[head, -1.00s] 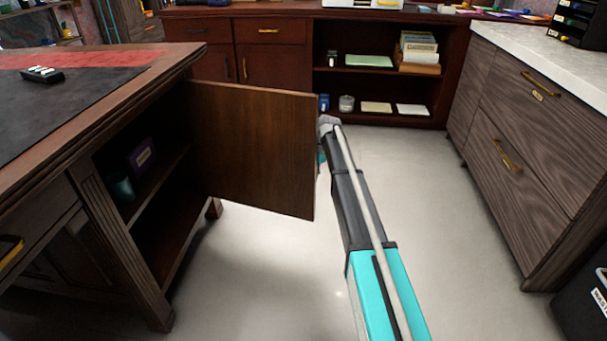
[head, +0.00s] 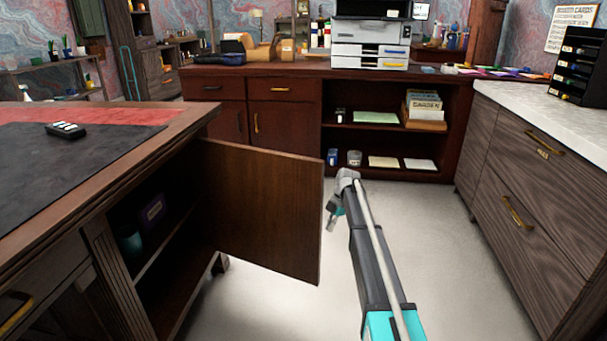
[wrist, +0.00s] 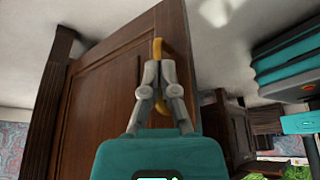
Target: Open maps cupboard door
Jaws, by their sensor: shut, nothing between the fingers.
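The maps cupboard door (head: 265,210) is the dark wooden door on the desk's side. It stands wide open, swung out from the desk. In the wrist view its panelled face (wrist: 105,85) shows, with a brass handle (wrist: 158,47) on it. My gripper (wrist: 160,68) is shut with nothing held, its fingertips close in front of the handle and overlapping it in the picture. I cannot tell whether they touch. In the head view my gripper (head: 333,216) is just beyond the door's free edge, partly turned away. Inside the cupboard, a purple box (head: 152,210) and a teal cup (head: 129,241) show.
A black remote-like object (head: 66,129) lies on the desk top (head: 60,165). Grey wooden drawers (head: 535,185) stand at right, and a dark cabinet (head: 285,115) with a printer (head: 370,42) at the back. The pale floor (head: 425,230) between them is clear.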

